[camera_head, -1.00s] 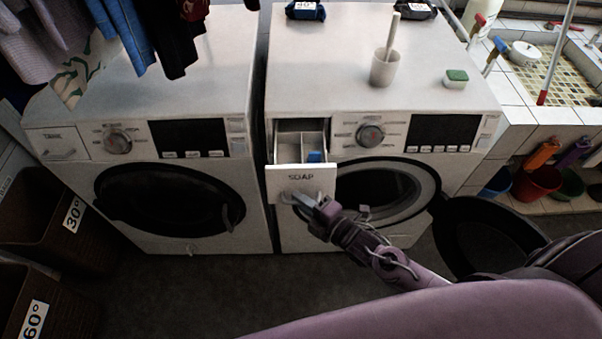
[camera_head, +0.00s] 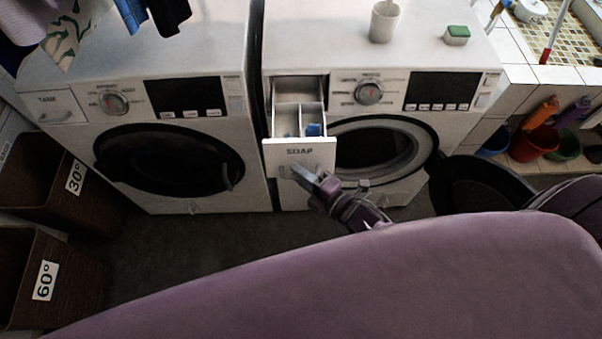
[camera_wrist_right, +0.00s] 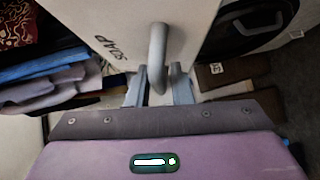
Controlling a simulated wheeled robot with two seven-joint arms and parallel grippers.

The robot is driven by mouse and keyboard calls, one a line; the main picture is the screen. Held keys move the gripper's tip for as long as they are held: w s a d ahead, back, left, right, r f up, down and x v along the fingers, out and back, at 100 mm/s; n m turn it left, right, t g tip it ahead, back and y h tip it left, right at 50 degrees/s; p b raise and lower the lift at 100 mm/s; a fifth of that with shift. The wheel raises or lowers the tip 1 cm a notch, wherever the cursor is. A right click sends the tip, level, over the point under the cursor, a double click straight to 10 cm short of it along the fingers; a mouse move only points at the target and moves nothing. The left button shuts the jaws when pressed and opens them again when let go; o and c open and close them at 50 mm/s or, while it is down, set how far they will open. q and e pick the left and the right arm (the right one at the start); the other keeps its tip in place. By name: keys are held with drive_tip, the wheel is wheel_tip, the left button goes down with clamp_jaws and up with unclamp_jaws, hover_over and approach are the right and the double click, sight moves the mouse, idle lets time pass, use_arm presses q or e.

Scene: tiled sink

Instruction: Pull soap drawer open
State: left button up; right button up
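The soap drawer (camera_head: 300,151), a white front marked SOAP, is pulled well out of the right washing machine (camera_head: 460,135) in the head view. Its open compartments show behind the front, with something blue in one. My right gripper (camera_head: 298,174) is at the drawer front's lower left. In the right wrist view the grey curved handle (camera_wrist_right: 157,48) runs down between the two fingers of my right gripper (camera_wrist_right: 159,85), which look closed in on it. The exact contact is hard to see. My left gripper is not in view.
A second washing machine (camera_head: 200,110) stands at the left. A white cup (camera_head: 385,22) and a green-topped box (camera_head: 457,35) stand on the right machine. A black round door (camera_head: 485,185) hangs open right of the drawer. Brown baskets (camera_head: 80,285) stand at the left.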

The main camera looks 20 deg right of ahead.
drive_tip(key=b+v, duration=0.1)
drive_tip(key=v, duration=0.6)
drive_tip(key=shift+s+d+b, duration=0.2)
drive_tip(key=shift+s+b, duration=0.15)
drive_tip(key=s+d+f+m+g+h+b, duration=0.1)
drive_tip(key=d+f+m+g+h, duration=0.2)
drive_tip(key=f, duration=0.6)
drive_tip(key=s+d+f+m+h, duration=0.2)
drive_tip(key=d+f+m, duration=0.25)
drive_tip(key=f, duration=0.45)
drive_tip(key=s+d+f+m+g+h+b, duration=0.1)
drive_tip(key=d+f+m+g+h, duration=0.2)
drive_tip(key=f, duration=0.6)
drive_tip(key=s+a+f+m+g, duration=0.1)
drive_tip(key=s+f+m+g, duration=0.2)
drive_tip(key=s+f+m, duration=0.2)
drive_tip(key=s+a+f+m+g+b, duration=0.1)
drive_tip(key=s+f+m+g, duration=0.3)
drive_tip(key=s+f, duration=0.7)
drive_tip(key=s+a, duration=0.1)
drive_tip(key=s, duration=0.2)
drive_tip(key=shift+s+a+f+m+g, duration=0.15)
drive_tip(key=shift+s+f+m+g, duration=0.15)
drive_tip(key=shift+s+m, duration=0.05)
